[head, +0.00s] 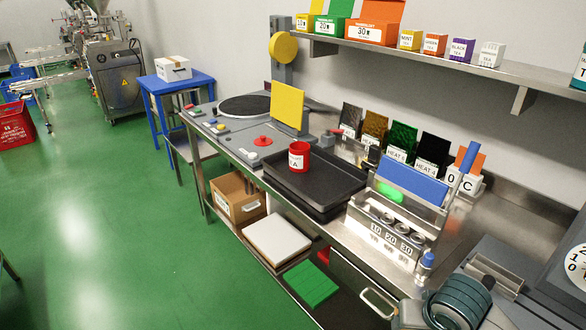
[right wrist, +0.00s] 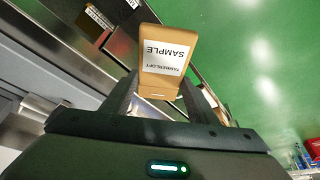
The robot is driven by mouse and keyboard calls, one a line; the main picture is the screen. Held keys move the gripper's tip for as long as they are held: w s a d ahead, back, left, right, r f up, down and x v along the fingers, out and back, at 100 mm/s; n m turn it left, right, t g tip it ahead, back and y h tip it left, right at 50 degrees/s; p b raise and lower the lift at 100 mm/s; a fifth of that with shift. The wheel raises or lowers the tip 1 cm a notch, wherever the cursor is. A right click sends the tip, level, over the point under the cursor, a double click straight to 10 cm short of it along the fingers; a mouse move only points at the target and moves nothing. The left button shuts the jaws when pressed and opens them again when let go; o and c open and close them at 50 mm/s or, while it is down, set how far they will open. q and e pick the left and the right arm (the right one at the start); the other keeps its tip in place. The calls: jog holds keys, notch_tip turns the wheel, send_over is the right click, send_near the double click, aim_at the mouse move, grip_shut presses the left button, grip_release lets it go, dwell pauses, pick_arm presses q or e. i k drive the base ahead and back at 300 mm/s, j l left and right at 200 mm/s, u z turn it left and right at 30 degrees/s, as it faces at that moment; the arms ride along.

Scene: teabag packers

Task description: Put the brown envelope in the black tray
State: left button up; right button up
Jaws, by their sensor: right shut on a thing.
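The brown envelope (right wrist: 160,82) shows in the right wrist view, with a white label reading "SAMPLE" that appears upside down. My right gripper (right wrist: 163,96) is shut on its near end, one finger on each side. The envelope extends away from the gripper, with green floor and a metal edge behind it. The black tray (head: 330,180) lies on the steel counter in the middle of the head view. A red tin (head: 299,157) with a white label stands in it toward the back left. Neither gripper shows in the head view.
A rack (head: 385,225) with several round openings and a blue panel stands right of the tray. Several labelled cards and pouches (head: 400,140) line the wall behind.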

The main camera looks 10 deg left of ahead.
aim_at(331, 188)
jog(key=i+j+u, duration=0.1)
jog(key=i+j, duration=0.4)
jog(key=j, duration=0.15)
jog(key=i+j+u, duration=0.1)
jog(key=i+j, duration=0.45)
jog(key=j, duration=0.1)
